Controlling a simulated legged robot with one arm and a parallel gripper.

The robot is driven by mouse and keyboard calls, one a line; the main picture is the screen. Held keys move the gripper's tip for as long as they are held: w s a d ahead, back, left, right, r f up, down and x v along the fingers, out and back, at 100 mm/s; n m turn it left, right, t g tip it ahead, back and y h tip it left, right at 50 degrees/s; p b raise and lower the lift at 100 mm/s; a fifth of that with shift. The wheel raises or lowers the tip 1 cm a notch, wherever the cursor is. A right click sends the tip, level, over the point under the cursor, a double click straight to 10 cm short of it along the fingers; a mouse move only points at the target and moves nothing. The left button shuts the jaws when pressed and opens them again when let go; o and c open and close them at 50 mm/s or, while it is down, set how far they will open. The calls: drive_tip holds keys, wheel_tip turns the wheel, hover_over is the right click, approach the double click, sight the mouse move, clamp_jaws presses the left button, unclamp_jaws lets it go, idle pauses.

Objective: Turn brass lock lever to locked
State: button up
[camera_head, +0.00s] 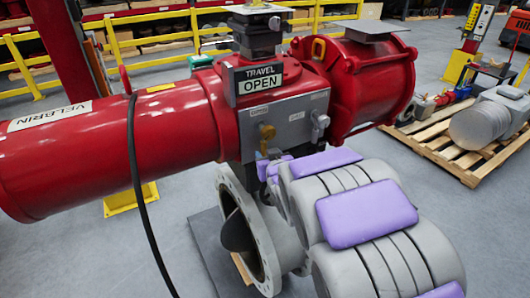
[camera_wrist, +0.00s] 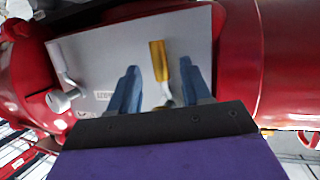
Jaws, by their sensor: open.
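The brass lock lever (camera_head: 265,140) is on the grey plate (camera_head: 290,120) of the red actuator, below the "TRAVEL OPEN" sign, and hangs roughly downward in the head view. In the wrist view the yellow-brass lever (camera_wrist: 159,60) stands between the two blue fingers of my gripper (camera_wrist: 158,72), nearer the right finger. The fingers are apart. I cannot tell whether either finger touches the lever. In the head view my arm's grey and purple links hide most of my gripper just below the plate.
A black cable (camera_head: 138,190) hangs at left. A flanged valve body (camera_head: 255,235) is below. A pallet (camera_head: 465,155) stands at right.

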drive_tip(key=b+v, duration=0.5)
drive_tip(key=v, duration=0.8)
drive_tip(key=shift+s, duration=0.2)
drive_tip(key=s+d+f+m+g+h, duration=0.1)
drive_tip(key=s+d+f+g+h, duration=0.1)
drive_tip(key=s+d+f+g, duration=0.35)
drive_tip(key=s+d+f+m+g+h, duration=0.2)
drive_tip(key=s+d+f+g+h, duration=0.15)
drive_tip(key=s+d, duration=0.45)
drive_tip(key=s+d+f+m+g, duration=0.1)
drive_tip(key=s+g, duration=0.5)
drive_tip(key=s, duration=1.5)
drive_tip(key=shift+f+g+y, duration=0.3)
drive_tip(key=shift+f+y, duration=0.15)
drive_tip(key=shift+f, duration=0.05)
